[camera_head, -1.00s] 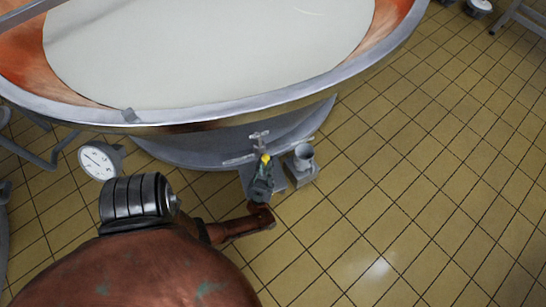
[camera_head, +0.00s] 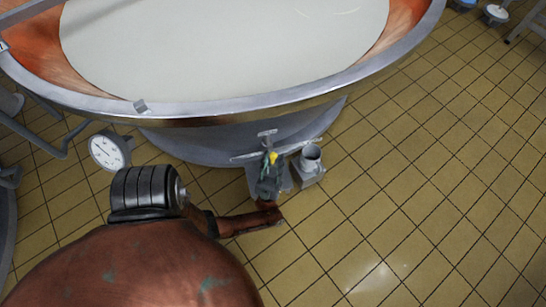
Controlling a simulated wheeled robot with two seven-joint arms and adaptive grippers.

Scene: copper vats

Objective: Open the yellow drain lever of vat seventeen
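A large copper vat (camera_head: 270,109) with a grey metal rim holds white liquid (camera_head: 220,50). Low at its front is a drain fitting with a grey cross-shaped handle (camera_head: 267,137). Below that handle shows a small piece of the yellow drain lever (camera_head: 273,157). My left gripper (camera_head: 268,172), dark grey-green, is right at the yellow piece and hides most of it. Whether its fingers touch or hold the lever cannot be told. My reddish-brown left arm comes in from the lower left. My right gripper is not in view. No vat number is legible.
A grey cup-shaped pipe fitting (camera_head: 311,158) stands just right of the gripper. The vat rim overhangs the drain area.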

